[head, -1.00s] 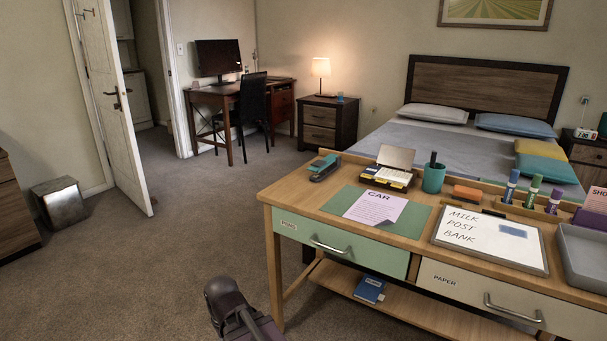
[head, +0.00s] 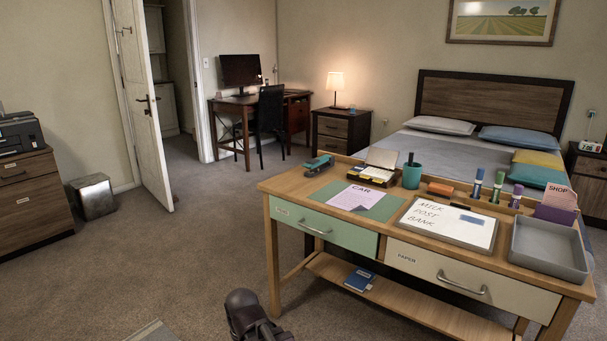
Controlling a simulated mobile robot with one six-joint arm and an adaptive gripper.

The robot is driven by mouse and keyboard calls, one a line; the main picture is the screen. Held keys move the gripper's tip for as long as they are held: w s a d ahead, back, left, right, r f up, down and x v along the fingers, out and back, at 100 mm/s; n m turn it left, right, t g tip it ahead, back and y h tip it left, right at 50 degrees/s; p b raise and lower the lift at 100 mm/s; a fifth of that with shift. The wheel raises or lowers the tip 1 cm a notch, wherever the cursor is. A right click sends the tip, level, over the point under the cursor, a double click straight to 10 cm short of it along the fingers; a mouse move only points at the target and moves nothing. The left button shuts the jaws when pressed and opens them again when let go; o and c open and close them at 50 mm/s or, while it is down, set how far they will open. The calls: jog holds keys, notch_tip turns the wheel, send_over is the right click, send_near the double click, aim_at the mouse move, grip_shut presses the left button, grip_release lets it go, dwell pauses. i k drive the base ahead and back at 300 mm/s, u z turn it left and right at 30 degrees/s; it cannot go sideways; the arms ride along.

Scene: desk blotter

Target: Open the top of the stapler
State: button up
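The teal and dark stapler (head: 319,165) lies at the back left corner of the wooden desk (head: 279,183) in the head view. It is small in the picture, and its top looks closed down on its base. Part of my arm shows at the bottom edge, low in front of the desk's left legs and well apart from the stapler. My gripper's fingertips do not show.
A green blotter (head: 385,207) with a CAR paper (head: 359,196) lies right of the stapler. Behind are an open card box (head: 381,165) and a teal cup (head: 412,176). A whiteboard (head: 447,223) and grey tray (head: 548,251) stand right.

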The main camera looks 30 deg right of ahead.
aim_at(312, 163)
jog(key=u, duration=0.1)
jog(key=k, duration=0.95)
jog(key=z, duration=1)
jog(key=i, duration=1.25)
jog(key=z, duration=0.05)
